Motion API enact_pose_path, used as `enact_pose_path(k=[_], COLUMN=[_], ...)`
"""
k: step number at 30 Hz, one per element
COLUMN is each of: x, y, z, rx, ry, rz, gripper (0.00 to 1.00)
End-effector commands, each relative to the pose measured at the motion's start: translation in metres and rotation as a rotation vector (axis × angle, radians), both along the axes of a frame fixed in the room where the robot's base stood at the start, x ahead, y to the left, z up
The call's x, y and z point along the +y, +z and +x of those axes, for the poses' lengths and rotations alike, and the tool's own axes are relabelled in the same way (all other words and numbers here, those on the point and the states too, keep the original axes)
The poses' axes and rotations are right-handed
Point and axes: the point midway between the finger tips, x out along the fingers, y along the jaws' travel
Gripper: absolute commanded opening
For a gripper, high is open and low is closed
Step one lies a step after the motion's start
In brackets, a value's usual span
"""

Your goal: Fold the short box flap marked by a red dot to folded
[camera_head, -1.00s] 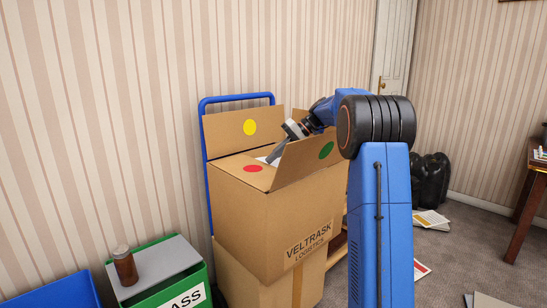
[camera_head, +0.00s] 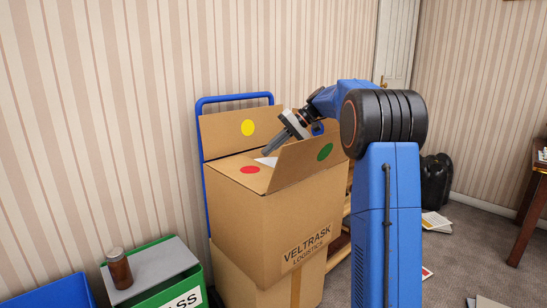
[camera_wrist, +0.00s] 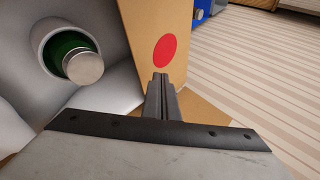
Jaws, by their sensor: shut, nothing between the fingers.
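The open cardboard box (camera_head: 270,225) stands on another box. Its short flap with the red dot (camera_head: 250,170) leans inward over the near left part of the opening, close to flat in the head view. In the wrist view this flap (camera_wrist: 150,25) rises just beyond the fingertips, with its red dot in plain sight. My gripper (camera_head: 268,151) is shut and empty, pointing down left at the opening behind the red-dot flap. In the wrist view its fingertips (camera_wrist: 160,76) are just below the dot; I cannot tell whether they touch the flap.
The yellow-dot flap (camera_head: 225,131) and green-dot flap (camera_head: 305,158) stand up. Inside the box, a silver-capped green bottle (camera_wrist: 80,63) pokes from white wrapping. A blue trolley handle (camera_head: 235,98) rises behind. A green bin with a brown bottle (camera_head: 119,270) stands at left.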

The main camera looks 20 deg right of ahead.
Motion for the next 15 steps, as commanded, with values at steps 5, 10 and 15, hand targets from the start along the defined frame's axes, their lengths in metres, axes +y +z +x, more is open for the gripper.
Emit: enact_pose_path(k=[5,10,15], x=[-0.039,-0.067,-0.086], y=[0.014,0.025,0.034], z=[-0.003,-0.006,-0.009], rx=[-0.005,-0.006,-0.008], ry=[-0.007,-0.007,-0.006], rz=[0.000,0.000,0.000], gripper=[0.00,0.00,0.00])
